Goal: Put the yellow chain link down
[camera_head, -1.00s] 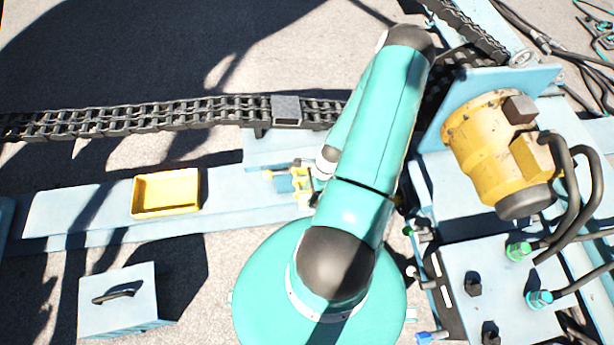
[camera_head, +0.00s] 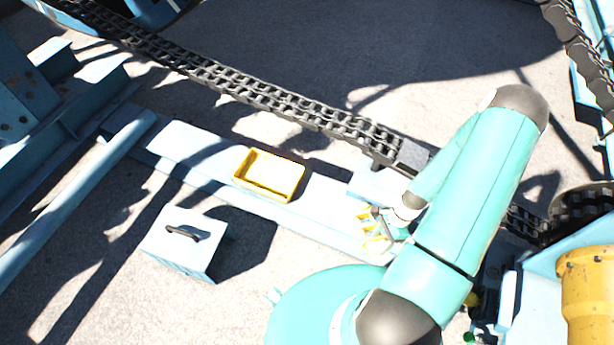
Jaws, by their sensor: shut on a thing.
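My gripper (camera_head: 376,228) is at the end of my arm, low over the light blue beam, to the right of the yellow tray. It is shut on the yellow chain link (camera_head: 374,243), a small yellow piece at the fingers. The link's outline is small and partly hidden, so I cannot tell its exact tilt or whether it touches the beam. The yellow tray (camera_head: 243,178) sits on the beam, apart from the gripper, and looks empty.
A dark chain (camera_head: 270,97) runs diagonally behind the beam (camera_head: 190,152). A pale blue box with a black handle (camera_head: 178,250) stands on the ground in front. A yellow motor (camera_head: 588,290) is at the lower right. The beam between tray and gripper is clear.

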